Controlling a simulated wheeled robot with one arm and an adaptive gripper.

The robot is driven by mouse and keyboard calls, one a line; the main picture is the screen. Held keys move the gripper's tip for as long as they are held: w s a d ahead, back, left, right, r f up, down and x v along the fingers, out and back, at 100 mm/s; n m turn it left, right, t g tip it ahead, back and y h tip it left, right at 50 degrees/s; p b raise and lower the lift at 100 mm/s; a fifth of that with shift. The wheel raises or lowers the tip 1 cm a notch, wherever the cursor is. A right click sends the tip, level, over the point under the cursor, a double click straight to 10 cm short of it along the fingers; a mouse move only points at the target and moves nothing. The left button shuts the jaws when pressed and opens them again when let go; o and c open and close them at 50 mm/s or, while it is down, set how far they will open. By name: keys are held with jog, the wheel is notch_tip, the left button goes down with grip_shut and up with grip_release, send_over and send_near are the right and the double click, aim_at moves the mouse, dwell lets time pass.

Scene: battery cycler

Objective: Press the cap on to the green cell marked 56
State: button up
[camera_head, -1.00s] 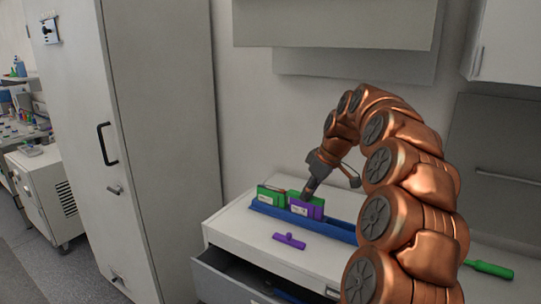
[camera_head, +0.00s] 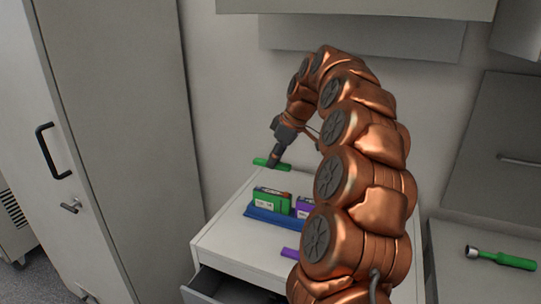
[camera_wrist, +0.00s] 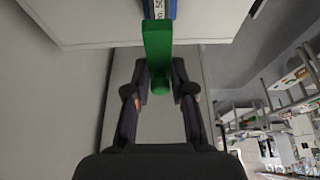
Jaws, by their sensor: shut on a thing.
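My gripper (camera_head: 274,160) is shut on a green cap (camera_head: 265,164), a bar-shaped piece held above and behind the cells, apart from them. In the wrist view the cap (camera_wrist: 157,42) stretches away from between my fingertips (camera_wrist: 158,80). A green cell (camera_head: 270,202) with a white label and a dark top stands upright in the blue rack (camera_head: 275,220). Its number is too small to read in the head view. In the wrist view a label beginning "No. 5" (camera_wrist: 157,8) is cut off at the top edge.
A purple cell (camera_head: 303,206) stands to the right of the green one, partly behind my arm. A purple cap (camera_head: 291,252) lies on the white bench (camera_head: 240,235) in front of the rack. An open drawer is below.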

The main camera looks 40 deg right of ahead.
send_over(271, 191)
jog(key=s, duration=0.1)
jog(key=shift+s+d+f+b, duration=0.15)
jog(key=shift+f+b, duration=0.1)
jog(key=shift+f, duration=0.85)
jog(key=shift+s+d+f+b, duration=0.1)
jog(key=shift+f+b, duration=0.1)
jog(key=shift+f, duration=0.85)
jog(key=shift+f+b, duration=0.9)
jog(key=shift+f, duration=0.5)
jog(key=shift+b, duration=0.3)
jog(key=shift+f+b, duration=0.15)
jog(key=shift+b, duration=0.55)
jog(key=shift+f+b, duration=0.45)
dwell(0.5)
jog(key=o, duration=0.9)
